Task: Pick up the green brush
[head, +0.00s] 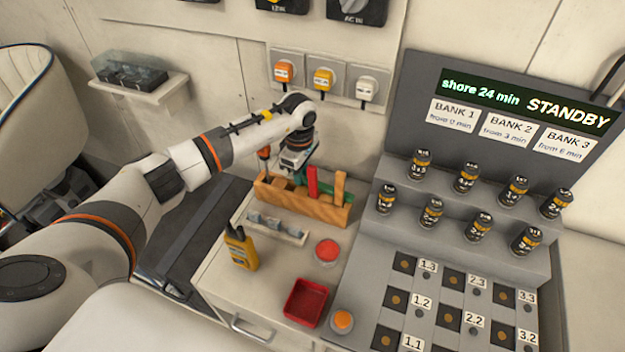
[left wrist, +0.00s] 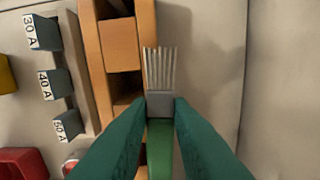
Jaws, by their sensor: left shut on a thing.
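The green brush shows in the left wrist view with its green handle (left wrist: 160,150), grey ferrule and pale bristles (left wrist: 160,68). My left gripper (left wrist: 161,104) has its two dark green fingers shut on it, one on each side near the ferrule. In the head view my left gripper (head: 296,172) is at the back of the wooden box (head: 310,208), and the brush is hard to tell from the green fingers there. I cannot tell whether the brush is clear of the box. My right gripper is not in view.
A red-handled tool (head: 312,180) and a wooden handle (head: 340,187) stand in the box. In front are a fuse strip (head: 275,231), a yellow radio (head: 241,248), a red button (head: 327,250) and a red tray (head: 306,302). The wall is close behind.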

